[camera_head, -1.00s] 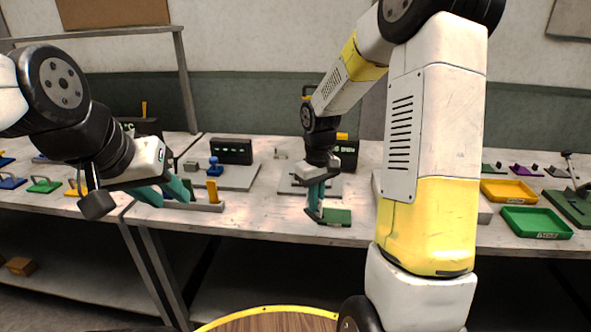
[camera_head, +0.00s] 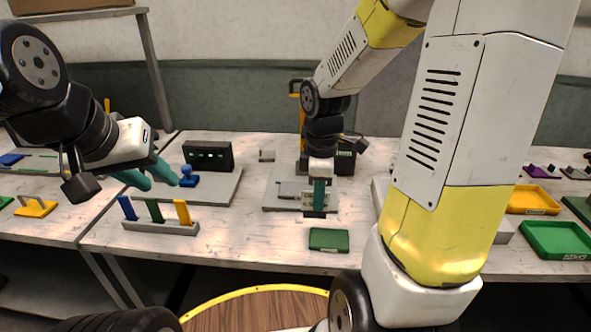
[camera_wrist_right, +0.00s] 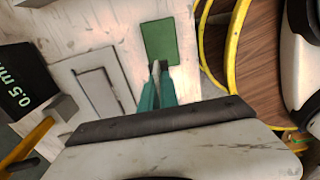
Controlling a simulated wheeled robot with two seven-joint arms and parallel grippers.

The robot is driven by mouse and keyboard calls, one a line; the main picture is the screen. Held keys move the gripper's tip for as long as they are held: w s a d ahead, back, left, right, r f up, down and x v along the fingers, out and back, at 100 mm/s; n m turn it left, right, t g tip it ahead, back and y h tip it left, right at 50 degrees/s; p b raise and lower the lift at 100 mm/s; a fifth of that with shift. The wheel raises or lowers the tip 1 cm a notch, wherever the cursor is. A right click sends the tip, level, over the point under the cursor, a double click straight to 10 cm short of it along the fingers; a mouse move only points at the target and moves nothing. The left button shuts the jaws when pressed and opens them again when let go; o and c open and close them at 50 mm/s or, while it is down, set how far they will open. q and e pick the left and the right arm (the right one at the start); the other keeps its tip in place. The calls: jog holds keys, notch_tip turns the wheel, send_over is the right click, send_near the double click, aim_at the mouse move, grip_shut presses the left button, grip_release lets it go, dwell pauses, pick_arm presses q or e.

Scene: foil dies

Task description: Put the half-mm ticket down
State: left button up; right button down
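My right gripper (camera_head: 318,208) points down over the front of the grey fixture plate (camera_head: 285,190). A small pale card with dark marks, seemingly the half-mm ticket (camera_head: 331,202), shows at its fingers, partly hidden; its print is too small to read. In the right wrist view the teal fingers (camera_wrist_right: 158,66) are close together, the card at most edge-on. A flat green tray (camera_head: 329,239) lies near the table's front edge, apart from the fingers; it also shows in the right wrist view (camera_wrist_right: 160,40). My left gripper (camera_head: 148,180) is open and empty.
A black block marked 0.5 mm (camera_wrist_right: 22,85) stands by the plate. A grey rack (camera_head: 160,226) with blue, green and yellow upright pieces is below my left gripper. Orange (camera_head: 530,200) and green (camera_head: 556,240) trays lie at right. White table is bare around the small tray.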

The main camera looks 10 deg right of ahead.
jog(key=w+d, duration=0.1)
jog(key=w, duration=0.4)
jog(key=w+d+f, duration=0.1)
jog(key=w, duration=0.4)
jog(key=w+d, duration=0.1)
jog(key=w, duration=0.5)
jog(key=shift+d+f, duration=0.25)
jog(key=shift+f, duration=0.05)
jog(key=shift+s+f, duration=0.15)
jog(key=shift+f, duration=1.5)
jog(key=shift+f, duration=0.2)
jog(key=c, duration=1.6)
grip_release()
jog(key=shift+r, duration=0.1)
